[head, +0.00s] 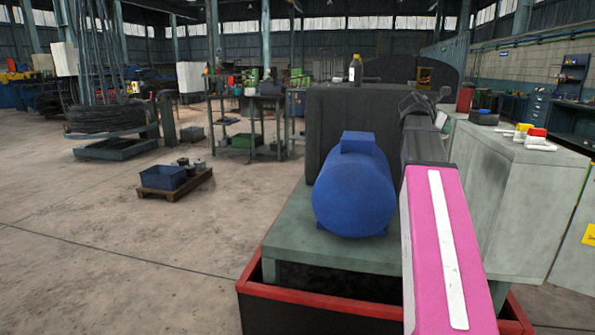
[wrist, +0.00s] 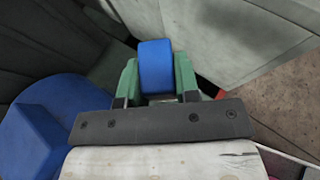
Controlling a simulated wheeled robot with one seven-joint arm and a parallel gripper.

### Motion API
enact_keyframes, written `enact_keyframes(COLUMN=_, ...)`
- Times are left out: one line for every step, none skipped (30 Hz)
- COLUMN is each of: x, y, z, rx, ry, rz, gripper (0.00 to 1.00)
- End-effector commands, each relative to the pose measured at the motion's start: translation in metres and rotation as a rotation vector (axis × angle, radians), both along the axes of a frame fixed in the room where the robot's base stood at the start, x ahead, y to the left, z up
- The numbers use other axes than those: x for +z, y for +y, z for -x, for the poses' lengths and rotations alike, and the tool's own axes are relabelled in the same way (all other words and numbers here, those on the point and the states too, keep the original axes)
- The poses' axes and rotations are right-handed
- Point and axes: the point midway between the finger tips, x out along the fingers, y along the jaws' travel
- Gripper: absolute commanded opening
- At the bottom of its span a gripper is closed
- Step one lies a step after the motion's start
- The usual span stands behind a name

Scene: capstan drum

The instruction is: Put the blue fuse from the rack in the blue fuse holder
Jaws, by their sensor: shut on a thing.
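In the wrist view, my gripper (wrist: 156,80) has its two green fingers on either side of a blue rounded piece, the blue fuse (wrist: 156,62), and is shut on it. The fuse stands out beyond the fingertips. In the head view my pink arm reaches forward, and the fuse cannot be made out there. Small white pieces with a red part (head: 537,132) and a yellow part (head: 523,127) lie on the grey cabinet top at the right. A dark low piece (head: 483,117) sits behind them. I cannot tell which piece is the blue fuse holder.
A large blue drum (head: 354,190) stands on a green-grey base (head: 290,238) with a red rim, left of my arm; it also shows in the wrist view (wrist: 38,140). A dark block (head: 325,120) stands behind it. The grey cabinet (head: 520,200) is at the right.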

Motion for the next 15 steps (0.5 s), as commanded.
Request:
enact_keyframes(x=-0.014, y=0.027, z=0.011, rx=0.063, ry=0.000, rz=0.000, gripper=0.05)
enact_keyframes(x=-0.020, y=0.041, z=0.012, rx=0.101, ry=0.000, rz=0.000, gripper=0.05)
enact_keyframes(x=-0.028, y=0.058, z=0.014, rx=0.148, ry=-0.001, rz=0.000, gripper=0.05)
enact_keyframes(x=-0.034, y=0.071, z=0.016, rx=0.186, ry=0.001, rz=-0.001, gripper=0.05)
enact_keyframes(x=-0.040, y=0.084, z=0.016, rx=0.221, ry=0.000, rz=0.000, gripper=0.05)
enact_keyframes(x=-0.048, y=0.102, z=0.018, rx=0.268, ry=0.001, rz=-0.001, gripper=0.05)
enact_keyframes(x=-0.053, y=0.114, z=0.019, rx=0.303, ry=0.001, rz=-0.001, gripper=0.05)
enact_keyframes(x=-0.058, y=0.127, z=0.021, rx=0.338, ry=0.000, rz=0.000, gripper=0.05)
enact_keyframes(x=-0.066, y=0.143, z=0.022, rx=0.383, ry=0.001, rz=-0.001, gripper=0.05)
enact_keyframes(x=-0.071, y=0.156, z=0.023, rx=0.419, ry=0.000, rz=-0.001, gripper=0.05)
enact_keyframes(x=-0.077, y=0.168, z=0.024, rx=0.452, ry=0.001, rz=-0.001, gripper=0.05)
enact_keyframes(x=-0.084, y=0.185, z=0.026, rx=0.496, ry=0.001, rz=-0.001, gripper=0.05)
enact_keyframes(x=-0.089, y=0.197, z=0.027, rx=0.529, ry=0.001, rz=0.000, gripper=0.05)
enact_keyframes(x=-0.094, y=0.208, z=0.028, rx=0.560, ry=0.000, rz=-0.001, gripper=0.05)
enact_keyframes(x=-0.101, y=0.222, z=0.029, rx=0.600, ry=0.001, rz=0.000, gripper=0.05)
